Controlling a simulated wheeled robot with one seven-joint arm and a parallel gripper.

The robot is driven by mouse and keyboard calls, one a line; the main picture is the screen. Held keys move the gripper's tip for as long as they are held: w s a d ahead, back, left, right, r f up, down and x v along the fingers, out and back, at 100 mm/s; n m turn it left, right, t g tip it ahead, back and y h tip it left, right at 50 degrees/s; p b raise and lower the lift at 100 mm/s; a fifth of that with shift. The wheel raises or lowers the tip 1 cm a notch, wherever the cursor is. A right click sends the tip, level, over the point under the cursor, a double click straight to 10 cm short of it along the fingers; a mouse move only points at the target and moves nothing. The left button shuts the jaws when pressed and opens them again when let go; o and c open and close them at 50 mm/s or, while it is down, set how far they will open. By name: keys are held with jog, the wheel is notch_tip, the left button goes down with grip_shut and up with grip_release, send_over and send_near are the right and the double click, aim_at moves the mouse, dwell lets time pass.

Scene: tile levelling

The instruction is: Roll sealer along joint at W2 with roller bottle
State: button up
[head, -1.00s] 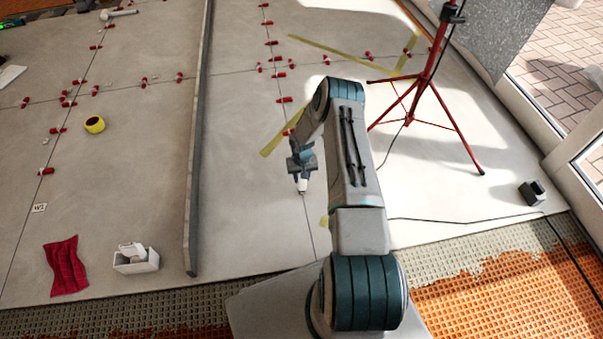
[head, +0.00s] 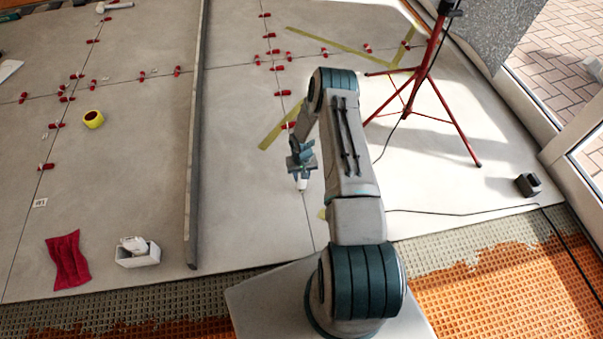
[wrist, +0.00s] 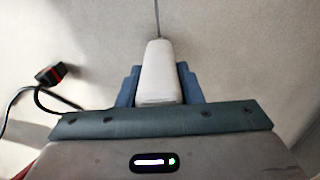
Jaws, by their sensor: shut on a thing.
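My gripper (head: 302,168) is shut on a white roller bottle (head: 302,184), held tip down over the pale tiles. The bottle also shows in the wrist view (wrist: 160,72), between the blue fingers, with a thin joint line running ahead of its tip. In the head view the tip is at or just above the joint (head: 309,222) right of the long grey bar; contact cannot be told. A small white tag (head: 40,203), its lettering hard to read, lies beside the left joint (head: 25,235), across the bar from my gripper.
The long grey bar (head: 194,150) stands between the two joints. A red cloth (head: 67,262), a white tray (head: 138,261) holding a white item and a yellow roll (head: 93,119) lie left. A red tripod (head: 450,115) and a black cable (head: 460,211) are right. Red clips dot the joints.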

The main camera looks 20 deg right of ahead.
jog(key=shift+s, duration=0.15)
jog(key=shift+s+a+f+p, duration=0.1)
jog(key=shift+s+p, duration=0.15)
jog(key=shift+s, duration=0.3)
jog(key=shift+s+a+f+p, duration=0.1)
jog(key=shift+s+p, duration=0.15)
jog(key=shift+s, duration=0.45)
jog(key=shift+s+a+r+p, duration=0.1)
jog(key=shift+s+a+p, duration=0.15)
jog(key=shift+s+p, duration=0.5)
jog(key=shift+s+r, duration=0.1)
jog(key=shift+s, duration=0.2)
jog(key=shift+s+a+r, duration=0.1)
jog(key=shift+s, duration=0.4)
